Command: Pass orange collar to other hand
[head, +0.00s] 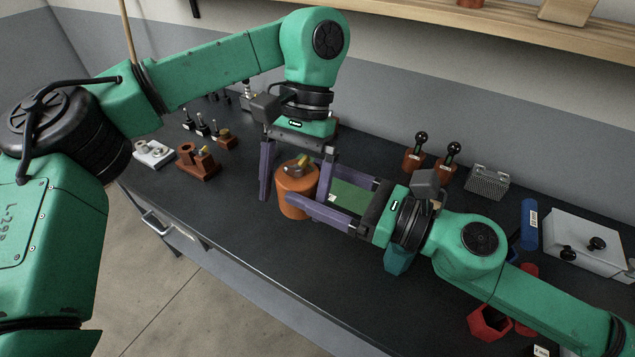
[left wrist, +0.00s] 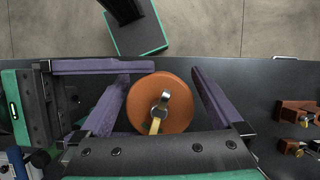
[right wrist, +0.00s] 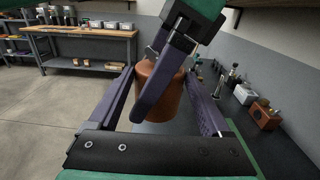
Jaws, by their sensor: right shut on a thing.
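The orange collar (head: 296,199) is a squat cylinder with a metal and yellow piece on top. It shows from above in the left wrist view (left wrist: 174,112) and from the side in the right wrist view (right wrist: 168,103). My right gripper (head: 306,181) reaches in from the right and is shut on it, one finger along its front side. My left gripper (head: 292,196) points down from above, its fingers on either side of the collar. It is open, with a gap at the left finger in the head view. The right gripper's far finger is partly hidden.
A brown block (head: 198,164) and a white fixture (head: 153,153) stand on the dark bench at left. Two black-knobbed tools (head: 451,157), a metal rack (head: 487,182) and a white box (head: 580,240) stand behind and right. A red hexagonal ring (head: 488,322) lies at front right. The front middle is clear.

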